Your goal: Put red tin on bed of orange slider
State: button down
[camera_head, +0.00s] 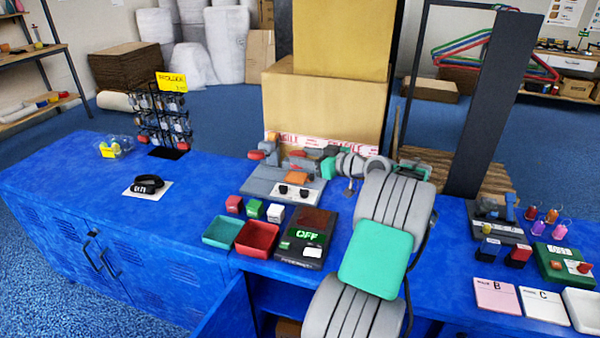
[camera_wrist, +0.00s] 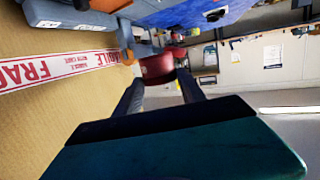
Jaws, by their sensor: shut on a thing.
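My gripper (camera_wrist: 160,82) is shut on a dark red tin (camera_wrist: 157,66), held between the two dark fingertips in the wrist view. In the head view my gripper (camera_head: 308,162) reaches left from the arm, over the back of a grey machine; the held tin is hard to make out there. The orange slider (camera_head: 297,178) sits on this grey machine (camera_head: 258,187), behind a white panel with two dark knobs.
Red, green and white blocks stand by a green tray (camera_head: 222,231) and a red tray (camera_head: 257,238). A box with an OFF display (camera_head: 306,235) is in front of the machine. Cartons (camera_head: 325,105) rise behind.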

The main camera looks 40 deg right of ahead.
aim_at(303, 155)
jog(key=w+d+f, duration=0.2)
jog(key=w+d, duration=0.1)
jog(key=shift+w+f, duration=0.25)
jog(key=shift+w, duration=0.05)
jog(key=w+d+f, duration=0.1)
jog(key=w+f, duration=0.1)
jog(key=f, duration=0.1)
jog(key=w+d+f, duration=0.1)
jog(key=f, duration=0.1)
jog(key=shift+d, duration=0.35)
jog(key=shift+w+d+f, duration=0.1)
jog(key=shift+w+f, duration=0.05)
jog(key=shift+f, duration=1.45)
jog(key=shift+f+b, duration=0.1)
jog(key=shift+b, duration=0.25)
jog(key=shift+f, duration=0.15)
jog(key=c, duration=0.7)
grip_release()
jog(key=shift+c, duration=0.2)
jog(key=shift+o, duration=0.3)
